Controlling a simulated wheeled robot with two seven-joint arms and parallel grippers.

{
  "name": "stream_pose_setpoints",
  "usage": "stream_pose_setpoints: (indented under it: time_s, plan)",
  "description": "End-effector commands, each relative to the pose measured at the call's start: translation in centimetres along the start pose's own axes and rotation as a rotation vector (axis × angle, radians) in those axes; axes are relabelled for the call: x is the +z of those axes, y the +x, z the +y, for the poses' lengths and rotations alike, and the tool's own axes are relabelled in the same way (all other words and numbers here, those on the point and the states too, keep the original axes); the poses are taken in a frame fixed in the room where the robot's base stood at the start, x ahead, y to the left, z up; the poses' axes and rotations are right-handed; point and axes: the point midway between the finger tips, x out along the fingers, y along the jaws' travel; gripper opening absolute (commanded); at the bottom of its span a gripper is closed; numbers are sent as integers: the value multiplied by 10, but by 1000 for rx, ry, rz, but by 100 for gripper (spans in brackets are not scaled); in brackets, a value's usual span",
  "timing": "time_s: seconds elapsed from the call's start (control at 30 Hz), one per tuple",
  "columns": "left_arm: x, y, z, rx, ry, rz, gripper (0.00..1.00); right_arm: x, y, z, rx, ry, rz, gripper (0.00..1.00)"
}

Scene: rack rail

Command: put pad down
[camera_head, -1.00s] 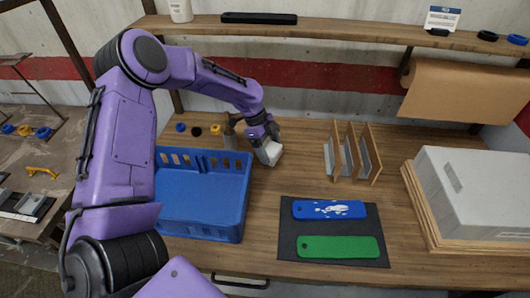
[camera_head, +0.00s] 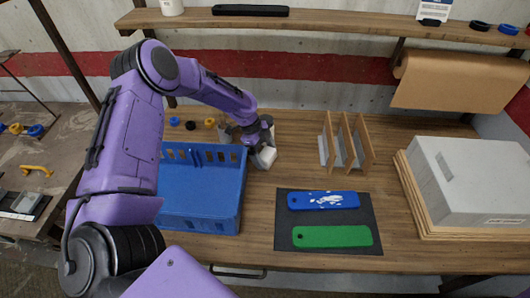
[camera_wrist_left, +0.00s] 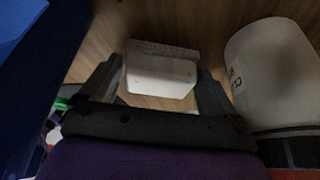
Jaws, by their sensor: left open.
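The pad is a small white block (camera_head: 265,158) on or just above the wooden tabletop, right of the blue crate's far corner. In the left wrist view the pad (camera_wrist_left: 160,74) lies between the two dark fingers of my left gripper, with a gap at least on its left side. My left gripper (camera_head: 260,150) is open around the pad, low over the table. Whether the pad's underside touches the wood cannot be seen clearly. My right gripper is not in view.
A blue crate (camera_head: 200,222) stands close left of the gripper. A white container (camera_wrist_left: 275,75) is close on the right in the wrist view. A wooden divider rack (camera_head: 345,145) and a dark mat (camera_head: 325,217) with blue and green strips lie right. Bare wood separates them.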

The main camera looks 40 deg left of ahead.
Motion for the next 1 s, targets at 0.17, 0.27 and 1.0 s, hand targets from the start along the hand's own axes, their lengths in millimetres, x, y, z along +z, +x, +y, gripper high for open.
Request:
stream_pose_setpoints:
  time_s: [0.17,0.27,1.0]
  plan:
    - [-1,-16,-2,-6,0,0,90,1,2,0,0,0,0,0]
    - [-1,-41,-2,-8,1,2,90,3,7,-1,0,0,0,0]
    - [-1,-123,0,0,0,0,90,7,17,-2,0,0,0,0]
